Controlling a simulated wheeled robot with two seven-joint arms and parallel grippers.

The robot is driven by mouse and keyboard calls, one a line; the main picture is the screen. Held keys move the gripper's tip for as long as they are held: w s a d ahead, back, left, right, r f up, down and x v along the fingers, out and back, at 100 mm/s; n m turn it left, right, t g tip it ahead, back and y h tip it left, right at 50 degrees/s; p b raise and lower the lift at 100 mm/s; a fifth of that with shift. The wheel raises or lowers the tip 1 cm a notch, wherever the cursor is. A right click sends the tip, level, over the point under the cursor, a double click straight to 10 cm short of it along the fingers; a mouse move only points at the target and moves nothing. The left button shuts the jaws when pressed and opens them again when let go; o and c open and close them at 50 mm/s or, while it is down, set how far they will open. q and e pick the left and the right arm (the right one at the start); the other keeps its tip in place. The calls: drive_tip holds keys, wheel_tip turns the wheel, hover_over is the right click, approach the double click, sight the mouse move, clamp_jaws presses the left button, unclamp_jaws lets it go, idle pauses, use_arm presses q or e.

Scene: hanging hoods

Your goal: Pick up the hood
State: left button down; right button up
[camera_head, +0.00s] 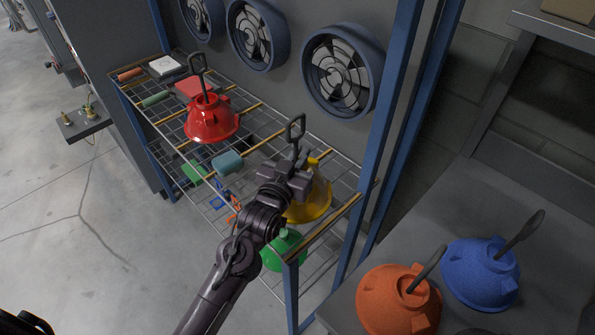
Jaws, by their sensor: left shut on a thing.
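My left gripper (293,174) is over the right end of the wire rack and is shut on the black handle of the yellow hood (318,202). The handle's loop (295,127) sticks up above the jaws, and the gripper and arm hide much of the hood's left side. I cannot tell whether the yellow hood touches the rack. A red hood (210,122) with an upright black handle sits on the upper rack to the left. A green hood (284,250) is lower down, partly behind my arm. My right gripper is not in view.
An orange hood (397,302) and a blue hood (482,274) sit on a grey surface at the right, handles tilted. The wire rack (252,122) also holds small blocks, including a teal one (228,162). A blue post (396,110) stands right of the gripper. Floor at left is clear.

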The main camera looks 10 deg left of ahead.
use_arm(q)
drive_tip(key=shift+r, duration=0.2)
wheel_tip(320, 180, up, 20)
drive_tip(key=b, duration=0.2)
drive_tip(key=shift+f, duration=0.15)
idle(0.5)
